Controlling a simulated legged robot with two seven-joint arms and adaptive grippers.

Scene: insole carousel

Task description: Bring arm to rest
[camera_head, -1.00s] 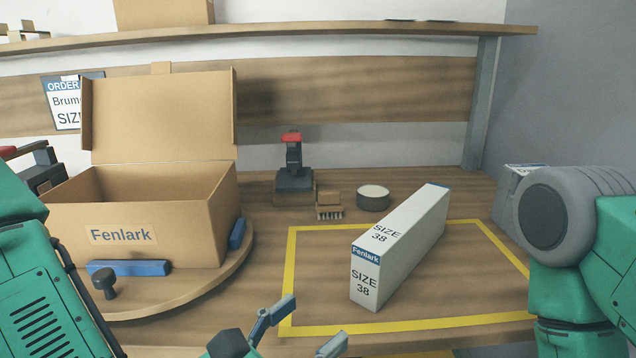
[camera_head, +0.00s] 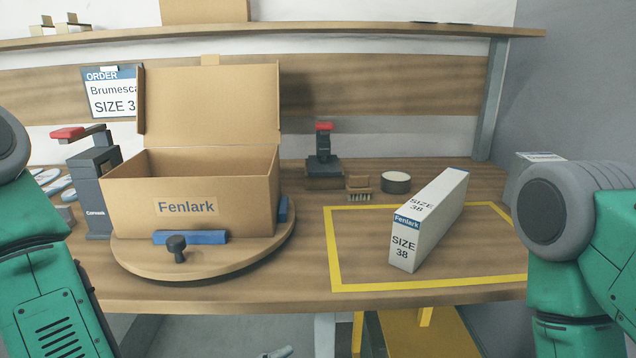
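My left arm (camera_head: 50,290) comes in at the left edge, in front of the bench. Only a small grey tip of what looks like my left gripper (camera_head: 278,352) shows at the bottom edge, below the bench front. Whether it is open or shut is hidden. My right arm (camera_head: 570,260) stands at the right edge, and its gripper is out of view. A white Fenlark size 38 box (camera_head: 428,222) lies inside the yellow taped outline (camera_head: 400,287). An open, lidded Fenlark carton (camera_head: 130,203) sits on the round turntable (camera_head: 215,262).
Blue blocks (camera_head: 190,237) and a dark knob (camera_head: 177,247) are on the turntable. A dark device with a red handle (camera_head: 323,155), a brush (camera_head: 359,188) and a round tin (camera_head: 396,183) stand behind. A dark machine (camera_head: 95,190) stands left. An order sheet (camera_head: 112,92) hangs on the wall.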

